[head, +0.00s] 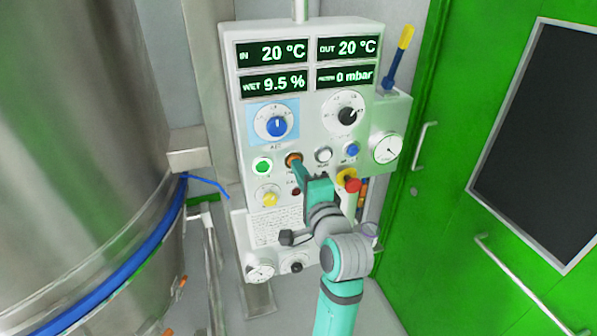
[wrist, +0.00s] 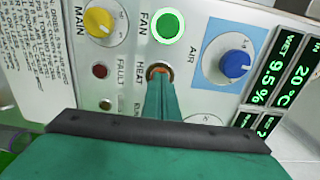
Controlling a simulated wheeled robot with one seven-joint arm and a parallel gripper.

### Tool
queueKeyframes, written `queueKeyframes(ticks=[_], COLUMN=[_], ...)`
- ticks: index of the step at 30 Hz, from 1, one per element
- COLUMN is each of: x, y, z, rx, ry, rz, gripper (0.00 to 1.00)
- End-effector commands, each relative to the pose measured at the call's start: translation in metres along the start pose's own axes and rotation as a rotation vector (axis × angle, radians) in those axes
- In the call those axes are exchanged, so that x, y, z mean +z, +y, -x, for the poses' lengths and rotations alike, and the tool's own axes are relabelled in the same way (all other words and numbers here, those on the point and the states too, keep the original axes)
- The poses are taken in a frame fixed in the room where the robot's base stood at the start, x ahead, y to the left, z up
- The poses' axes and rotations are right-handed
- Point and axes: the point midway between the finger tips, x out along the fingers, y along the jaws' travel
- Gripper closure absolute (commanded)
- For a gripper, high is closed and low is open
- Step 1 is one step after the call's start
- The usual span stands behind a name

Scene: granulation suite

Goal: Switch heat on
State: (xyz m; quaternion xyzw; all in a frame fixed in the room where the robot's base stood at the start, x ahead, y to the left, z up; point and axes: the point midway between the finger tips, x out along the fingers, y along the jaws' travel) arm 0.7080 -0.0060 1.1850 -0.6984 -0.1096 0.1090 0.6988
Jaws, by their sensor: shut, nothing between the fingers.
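The HEAT button (head: 292,157) is a round orange-brown button on the pale control panel (head: 240,120). It also shows in the wrist view (wrist: 159,71), beside its HEAT label, partly covered by my fingertips. My gripper (head: 297,167) is shut and empty, with its green fingertips at the HEAT button. I cannot tell whether they touch or press it. The FAN button (wrist: 168,24) beside it glows green. The displays read IN 20 °C, OUT 20 °C, WET 9.5 % and 0 mbar.
Near the button are the yellow MAIN knob (wrist: 103,20), the blue AIR knob (wrist: 235,64), a dark red FAULT lamp (wrist: 100,71) and a red emergency knob (head: 352,185). A steel vessel (head: 80,130) stands left; a green door (head: 450,180) is right.

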Motion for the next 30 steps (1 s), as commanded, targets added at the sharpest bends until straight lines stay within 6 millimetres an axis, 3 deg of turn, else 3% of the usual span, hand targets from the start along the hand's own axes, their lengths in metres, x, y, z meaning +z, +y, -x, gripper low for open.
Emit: queueKeyframes(ticks=[5,11,20,25,30], x=[0.000,0.001,0.006,0.006,0.000], y=[0.000,0.000,-0.002,-0.003,-0.004], z=[-0.002,-0.021,-0.023,-0.015,0.008], rx=[0.000,0.001,-0.003,-0.004,-0.006], ry=[0.000,-0.002,-0.009,-0.011,-0.005], rz=[0.000,-0.001,0.003,0.003,0.004], gripper=[1.00,1.00,1.00,1.00,1.00])
